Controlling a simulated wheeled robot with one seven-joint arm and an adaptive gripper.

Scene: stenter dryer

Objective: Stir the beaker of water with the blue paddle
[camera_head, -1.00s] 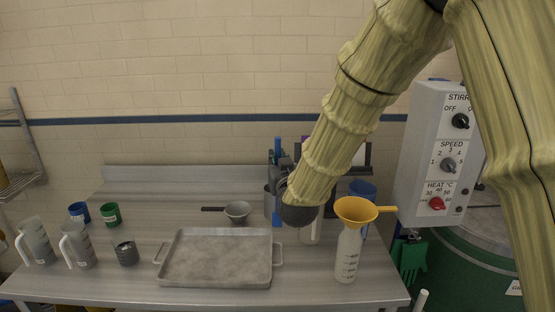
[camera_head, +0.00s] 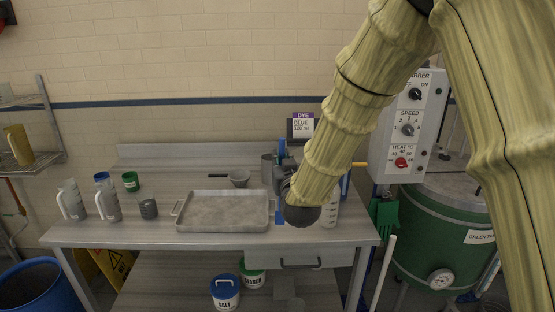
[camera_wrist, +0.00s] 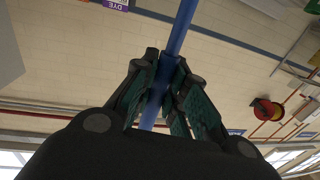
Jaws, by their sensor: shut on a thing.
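My gripper (camera_head: 283,180) is shut on the blue paddle (camera_head: 283,149). It is partly hidden behind my forearm in the head view, over the right part of the steel table. In the wrist view, my gripper's fingers (camera_wrist: 161,75) close around the paddle's blue shaft (camera_wrist: 181,28). A blue lower part of the paddle shows under the gripper, beside the tray's right end. A small grey beaker-like vessel (camera_head: 148,209) stands at the left of the table, well apart from the gripper. I cannot tell whether it holds water.
A steel tray (camera_head: 223,228) lies mid-table, with a small pan (camera_head: 239,179) behind it. Two jugs (camera_head: 108,203) and green (camera_head: 131,181) and blue cups stand at left. A graduated bottle (camera_head: 330,212) is half hidden by my arm. A green machine (camera_head: 440,240) stands at right.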

